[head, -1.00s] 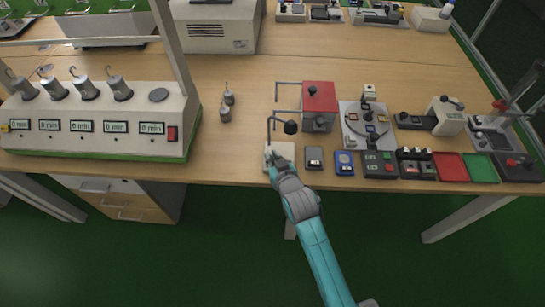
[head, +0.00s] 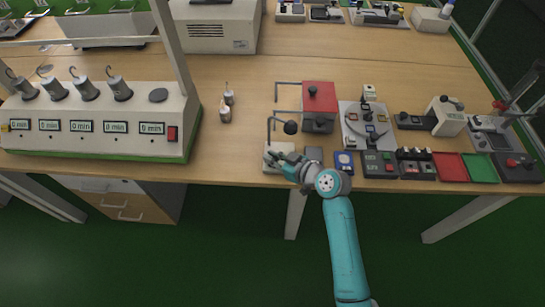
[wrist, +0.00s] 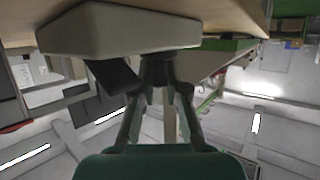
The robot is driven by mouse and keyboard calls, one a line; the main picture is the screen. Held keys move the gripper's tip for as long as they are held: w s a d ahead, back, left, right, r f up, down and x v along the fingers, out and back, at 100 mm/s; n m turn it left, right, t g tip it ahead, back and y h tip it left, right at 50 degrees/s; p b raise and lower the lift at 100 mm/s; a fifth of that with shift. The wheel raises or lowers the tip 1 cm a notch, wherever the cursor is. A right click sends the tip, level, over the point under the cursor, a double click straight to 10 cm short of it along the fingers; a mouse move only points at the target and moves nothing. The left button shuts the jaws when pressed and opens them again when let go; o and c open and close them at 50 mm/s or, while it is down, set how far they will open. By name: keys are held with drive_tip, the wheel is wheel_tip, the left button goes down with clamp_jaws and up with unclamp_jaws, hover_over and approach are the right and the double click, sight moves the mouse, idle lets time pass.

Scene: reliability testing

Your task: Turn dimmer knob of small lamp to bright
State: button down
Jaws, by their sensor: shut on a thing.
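The small lamp has a cream base (head: 272,168) at the table's front edge, a thin dark post (head: 269,132) and a round black head (head: 290,127). My gripper (head: 276,157) is at the base, coming in from the right, and covers part of it in the head view. In the wrist view the cream base (wrist: 115,30) fills the upper left. A dark knob (wrist: 178,51) shows against it. My gripper's fingertips (wrist: 157,66) are closed together at the knob, which they partly hide. I cannot read the knob's setting, and no glow shows at the lamp head.
A grey device (head: 314,154) and a blue one (head: 344,162) stand close on the right, partly behind my wrist. A red box (head: 319,100) with a bent rod stands behind. Two small metal weights (head: 225,113) are left of the lamp, with bare tabletop between.

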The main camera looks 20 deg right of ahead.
drive_tip(key=shift+f, duration=0.1)
idle(0.5)
drive_tip(key=c, duration=1.2)
unclamp_jaws()
drive_tip(key=v, duration=1.2)
drive_tip(key=shift+w+d, duration=0.1)
drive_tip(key=shift+d, duration=0.05)
